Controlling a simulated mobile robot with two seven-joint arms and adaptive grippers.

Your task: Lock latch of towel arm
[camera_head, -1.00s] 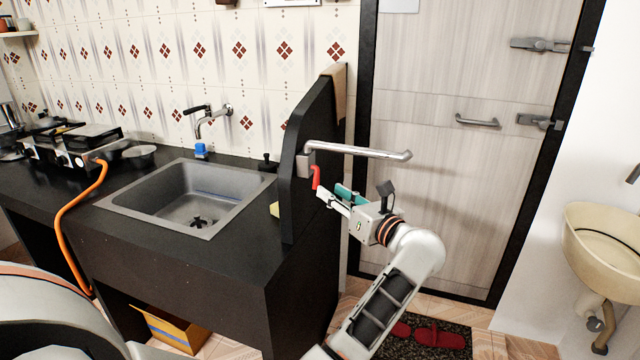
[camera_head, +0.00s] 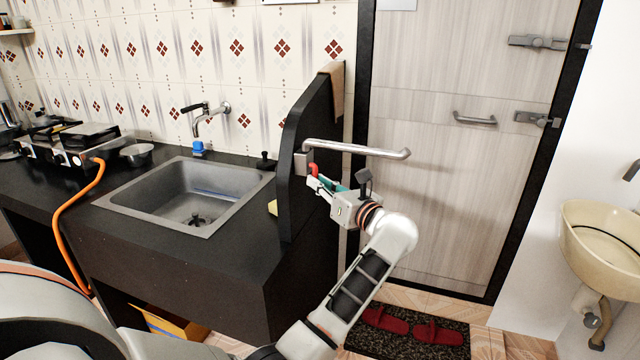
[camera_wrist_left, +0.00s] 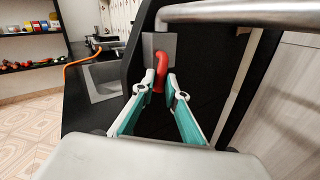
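The towel arm (camera_head: 355,149) is a metal bar that sticks out to the right from a mount on the black side panel of the counter. Its red latch (camera_head: 313,170) hangs below the mount, pointing down. In the left wrist view the latch (camera_wrist_left: 161,68) stands between the fingertips. My left gripper (camera_head: 316,181), with teal-and-white fingers, is just under the bar. Its fingers (camera_wrist_left: 160,82) are drawn in on both sides of the latch and look closed on it. The lower end of the latch is partly hidden by the fingers. My right gripper is not in view.
The black panel (camera_head: 302,190) stands close left of the gripper, with a cloth (camera_head: 337,90) over its top. A sink (camera_head: 190,195) and stove (camera_head: 75,145) are further left. A door (camera_head: 450,200) stands behind, and a washbasin (camera_head: 600,235) is at right. Space right of the gripper is free.

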